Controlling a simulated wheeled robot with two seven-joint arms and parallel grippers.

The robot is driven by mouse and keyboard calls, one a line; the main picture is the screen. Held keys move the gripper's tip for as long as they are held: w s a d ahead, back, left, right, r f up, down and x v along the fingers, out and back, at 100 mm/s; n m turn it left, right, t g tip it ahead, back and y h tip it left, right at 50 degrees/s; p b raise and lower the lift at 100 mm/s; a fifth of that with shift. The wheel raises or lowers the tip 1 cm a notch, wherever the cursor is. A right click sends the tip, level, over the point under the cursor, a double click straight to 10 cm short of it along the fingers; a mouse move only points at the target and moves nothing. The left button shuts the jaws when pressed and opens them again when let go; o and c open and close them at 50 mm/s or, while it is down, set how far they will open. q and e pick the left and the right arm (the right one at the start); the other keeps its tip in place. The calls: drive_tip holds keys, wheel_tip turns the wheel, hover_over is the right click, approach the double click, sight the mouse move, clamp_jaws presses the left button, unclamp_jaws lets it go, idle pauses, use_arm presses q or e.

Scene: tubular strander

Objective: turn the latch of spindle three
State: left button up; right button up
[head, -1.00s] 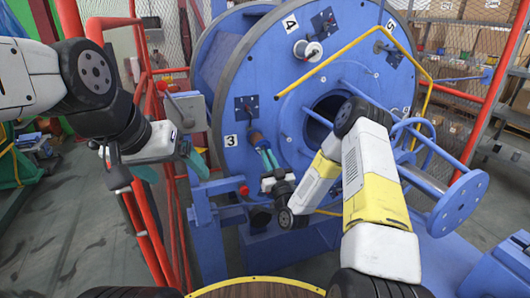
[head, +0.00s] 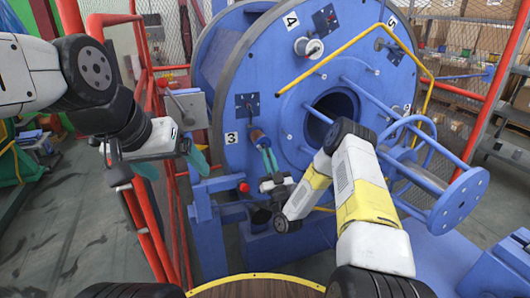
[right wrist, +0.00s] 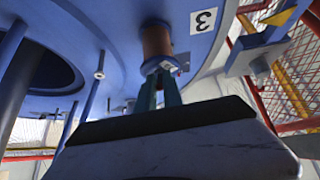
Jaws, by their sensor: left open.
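Spindle three (head: 257,135) is a copper-brown spool on the blue disc, beside the label "3". It also shows in the right wrist view (right wrist: 157,40), with its small grey latch (right wrist: 158,66) at the near end. My right gripper (head: 269,158) is at that end. Its teal fingers (right wrist: 159,90) are close together, one on each side of the latch, and appear shut on it; the contact is partly hidden. My left gripper (head: 172,168) is open and empty, well to the left of the disc, near the red rails.
The blue disc (head: 290,100) also carries a white spool (head: 309,47) by the label "4". A bent yellow bar (head: 340,48) and blue rods (head: 385,100) stand near my right arm. Red rails (head: 150,235) and a grey box (head: 188,108) are on the left.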

drive_tip(key=o, duration=0.4)
drive_tip(key=v, duration=0.8)
